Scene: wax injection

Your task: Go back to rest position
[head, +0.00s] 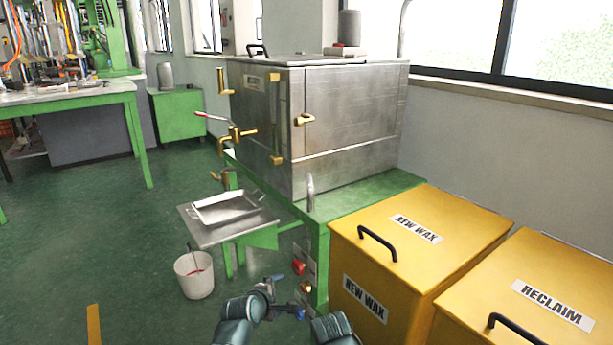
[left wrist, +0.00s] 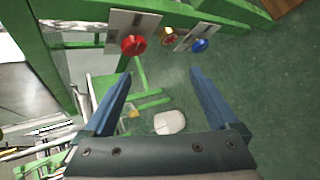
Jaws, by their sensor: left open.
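My left gripper (head: 270,284) is low at the bottom centre of the head view, in front of the green stand. In the left wrist view its two blue fingers (left wrist: 162,78) are spread apart with nothing between them. A plate with a red knob (left wrist: 133,45) and one with a blue knob (left wrist: 199,45) lie beyond the fingertips, apart from them.
A metal wax tank (head: 345,115) stands on the green stand (head: 385,190). A tray (head: 226,209) sits on a shelf at its left, above a white bucket (head: 194,275). Yellow bins, NEW WAX (head: 460,215) and RECLAIM (head: 510,270), stand close right. Green floor at left is clear.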

